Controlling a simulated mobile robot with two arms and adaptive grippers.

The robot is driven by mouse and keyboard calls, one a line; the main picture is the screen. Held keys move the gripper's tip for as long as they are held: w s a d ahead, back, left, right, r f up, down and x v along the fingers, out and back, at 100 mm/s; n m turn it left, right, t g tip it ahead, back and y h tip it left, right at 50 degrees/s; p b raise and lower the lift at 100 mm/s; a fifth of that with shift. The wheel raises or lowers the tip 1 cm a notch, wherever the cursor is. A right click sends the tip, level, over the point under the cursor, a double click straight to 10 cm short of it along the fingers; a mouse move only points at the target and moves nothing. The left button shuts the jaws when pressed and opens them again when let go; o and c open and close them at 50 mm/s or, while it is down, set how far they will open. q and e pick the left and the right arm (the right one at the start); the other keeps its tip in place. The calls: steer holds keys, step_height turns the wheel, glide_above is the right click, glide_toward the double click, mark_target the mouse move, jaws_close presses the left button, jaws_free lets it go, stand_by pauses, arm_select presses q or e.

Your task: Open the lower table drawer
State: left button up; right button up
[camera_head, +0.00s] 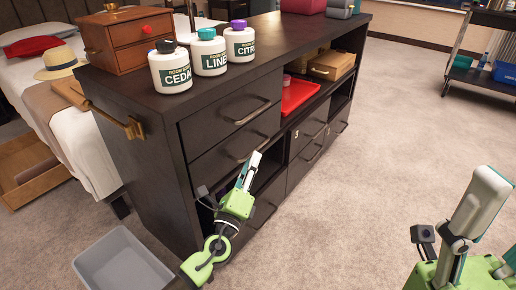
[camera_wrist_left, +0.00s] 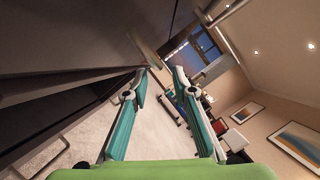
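The dark table (camera_head: 150,150) has a stack of drawers at its near left. The upper drawer (camera_head: 225,112) and the drawer under it (camera_head: 225,160) look shut, each with a metal bar handle. A further handle (camera_head: 264,214) sits low on the front, below a dark recess. My left gripper (camera_head: 252,163) is in front of the second drawer, with its tips close to that drawer's handle (camera_head: 256,150). In the left wrist view its two fingers (camera_wrist_left: 159,70) are apart, with a handle (camera_wrist_left: 148,48) just beyond the tips; contact is unclear. My right gripper (camera_head: 485,205) is raised at the right, away from the table.
Three labelled jars (camera_head: 210,52) and a wooden box (camera_head: 125,38) stand on the tabletop. A red tray (camera_head: 298,95) lies in the open shelf. A grey bin (camera_head: 123,262) is on the floor left of my left arm. The carpet before the table is clear.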

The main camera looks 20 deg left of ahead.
mark_target(258, 148)
arm_select(q)
steer(key=x, duration=0.6)
steer(key=shift+w, duration=0.3)
jaws_close()
